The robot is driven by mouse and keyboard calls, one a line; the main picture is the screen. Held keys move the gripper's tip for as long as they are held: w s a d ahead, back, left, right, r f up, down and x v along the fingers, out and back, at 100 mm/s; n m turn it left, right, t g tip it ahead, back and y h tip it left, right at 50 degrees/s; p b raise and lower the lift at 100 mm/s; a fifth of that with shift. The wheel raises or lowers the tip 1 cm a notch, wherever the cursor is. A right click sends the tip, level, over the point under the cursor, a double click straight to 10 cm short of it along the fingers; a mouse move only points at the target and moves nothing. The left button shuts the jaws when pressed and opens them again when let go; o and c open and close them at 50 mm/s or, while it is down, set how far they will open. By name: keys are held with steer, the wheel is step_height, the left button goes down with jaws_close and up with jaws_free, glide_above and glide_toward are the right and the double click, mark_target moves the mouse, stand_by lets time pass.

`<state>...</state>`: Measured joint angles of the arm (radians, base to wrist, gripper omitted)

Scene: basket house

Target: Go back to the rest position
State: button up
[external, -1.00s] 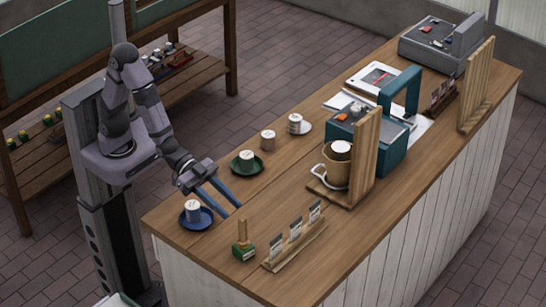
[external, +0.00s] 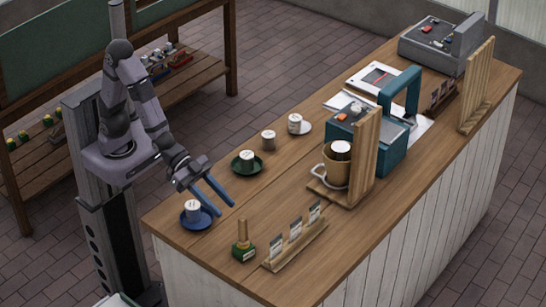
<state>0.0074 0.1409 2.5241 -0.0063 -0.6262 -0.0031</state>
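My gripper (external: 220,200) has two long blue fingers spread apart with nothing between them. It hangs above the left end of the wooden counter (external: 300,200), just over and to the right of a white cup (external: 193,208) on a blue saucer (external: 187,223). Another white cup (external: 247,157) stands on a green saucer (external: 236,168) farther back. A third light cup (external: 295,121) stands on a white saucer (external: 306,129), and a grey-brown cup (external: 268,139) stands between those two.
A green stamp-like object with a wooden handle (external: 243,243) and a card holder (external: 295,244) stand near the front edge. A wooden stand (external: 365,150) with a tan mug (external: 336,172) and a teal machine (external: 392,150) stand right of centre. The counter between gripper and stand is clear.

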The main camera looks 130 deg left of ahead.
steer(key=s+f+g, duration=0.2)
steer(key=s+g, duration=0.2)
steer(key=s, duration=0.4)
steer(key=s+f+g, duration=0.3)
steer(key=s+g, duration=0.1)
steer(key=s, duration=0.4)
steer(key=s+f+g, duration=0.3)
steer(key=s+g, duration=0.1)
steer(key=s, duration=0.4)
steer(key=shift+s+f, duration=0.15)
steer(key=shift+s, duration=0.25)
steer(key=shift+s+a+g, duration=0.1)
steer(key=shift+s+g, duration=0.1)
steer(key=shift+g, duration=0.1)
